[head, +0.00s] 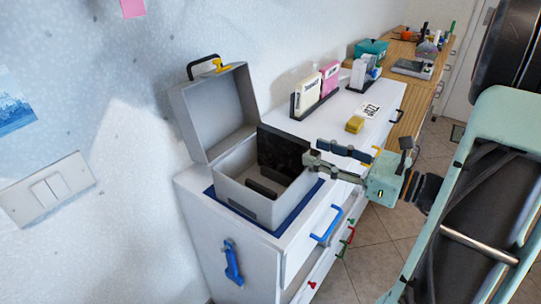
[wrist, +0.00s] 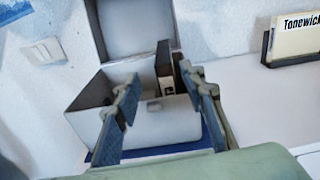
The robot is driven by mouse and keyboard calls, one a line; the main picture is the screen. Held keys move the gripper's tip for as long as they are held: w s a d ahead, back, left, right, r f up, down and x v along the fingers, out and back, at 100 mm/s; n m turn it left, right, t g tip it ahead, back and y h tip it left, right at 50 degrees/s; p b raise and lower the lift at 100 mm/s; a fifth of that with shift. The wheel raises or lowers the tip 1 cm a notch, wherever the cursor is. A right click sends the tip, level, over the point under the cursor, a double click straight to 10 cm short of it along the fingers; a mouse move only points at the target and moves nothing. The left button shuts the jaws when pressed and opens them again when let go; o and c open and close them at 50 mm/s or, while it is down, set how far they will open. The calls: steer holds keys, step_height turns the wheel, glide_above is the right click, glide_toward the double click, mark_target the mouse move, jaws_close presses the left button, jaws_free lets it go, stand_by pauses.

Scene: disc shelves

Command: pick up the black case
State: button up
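The black case (head: 283,150) stands upright at the right side inside an open grey box (head: 238,203), its top rising above the rim. In the wrist view the case (wrist: 164,62) shows as a narrow dark upright edge, partly beside the right finger. My gripper (head: 314,152) is just right of the case at the box's right side, with its fingers apart. In the wrist view my gripper (wrist: 160,98) is open, with nothing held between its fingers. Whether a finger touches the case I cannot tell.
The box's raised lid (head: 214,112) stands at its back, and a blue mat (head: 270,224) lies under it. The white cabinet top also holds a yellow block (head: 355,124) and a rack of upright cases (head: 307,96). A wooden counter (head: 405,84) lies beyond.

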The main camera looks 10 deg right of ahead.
mark_target(283, 134)
steer(key=shift+w+f+m+t, duration=0.1)
steer(key=shift+w+m+t, duration=0.2)
steer(key=shift+m, duration=0.2)
steer(key=b+x, duration=0.1)
steer(key=x, duration=0.9)
steer(key=shift+w+a, duration=0.15)
steer(key=shift+w, duration=0.05)
jaws_close()
